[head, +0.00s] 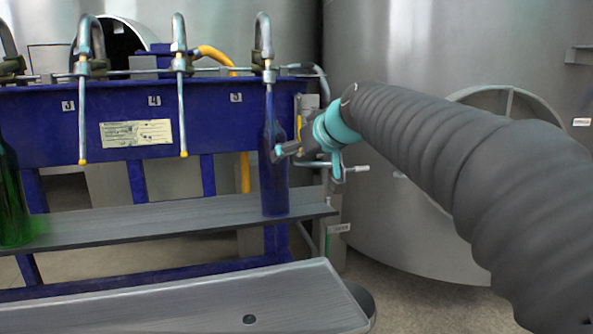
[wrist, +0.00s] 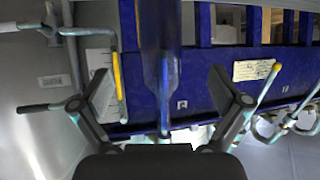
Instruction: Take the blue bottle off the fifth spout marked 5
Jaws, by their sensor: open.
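The blue bottle (head: 274,185) stands upright on the grey shelf (head: 150,222), with the fifth spout (head: 264,45) running down into its neck. The label 5 (head: 236,98) is on the blue frame just left of it. My gripper (head: 283,151) is at the bottle's right side, at upper-body height. In the wrist view, which is upside down, the open fingers (wrist: 160,76) are spread to either side of the bottle (wrist: 160,28), with gaps showing on both sides. The far finger is partly hidden in the head view.
Spouts 3 (head: 83,110) and 4 (head: 181,100) hang empty to the left. A green bottle (head: 12,208) stands at the shelf's left end. A grey tray (head: 200,305) lies in front, lower down. A large steel tank (head: 400,215) stands behind at right.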

